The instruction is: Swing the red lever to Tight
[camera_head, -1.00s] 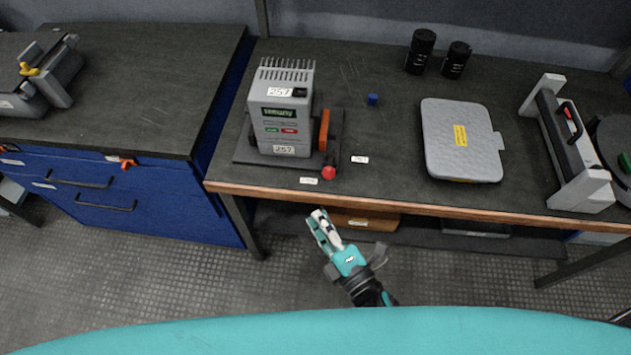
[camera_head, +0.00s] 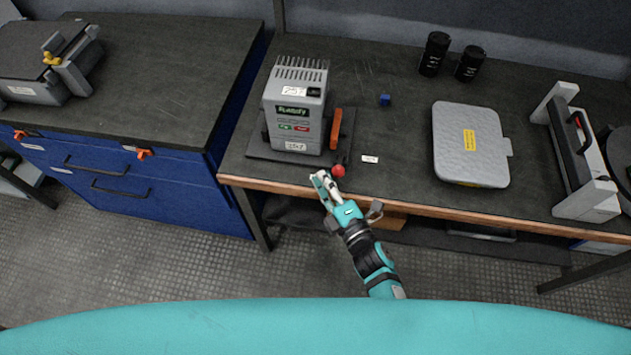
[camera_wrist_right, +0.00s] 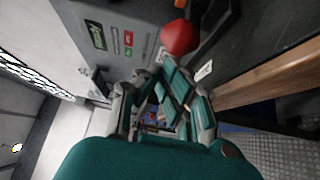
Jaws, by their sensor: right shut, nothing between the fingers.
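The grey capacitor unit (camera_head: 295,108) stands on a dark base plate near the left end of the bench. An orange-red upright piece (camera_head: 336,128) is on its right side. The red ball knob (camera_head: 338,170) of the lever sits low at the front right of the unit, close to the bench's front edge. My right gripper (camera_head: 320,180) is shut and empty, just in front and left of the knob. In the right wrist view the red knob (camera_wrist_right: 180,38) is just beyond the shut fingers (camera_wrist_right: 172,95), with no clear contact. My left gripper is not in view.
A white label (camera_head: 370,159) lies right of the knob. A small blue cube (camera_head: 385,100), a grey case (camera_head: 468,145) and two black cylinders (camera_head: 434,54) are farther right on the bench. The wooden front edge (camera_head: 430,208) runs beside my right arm.

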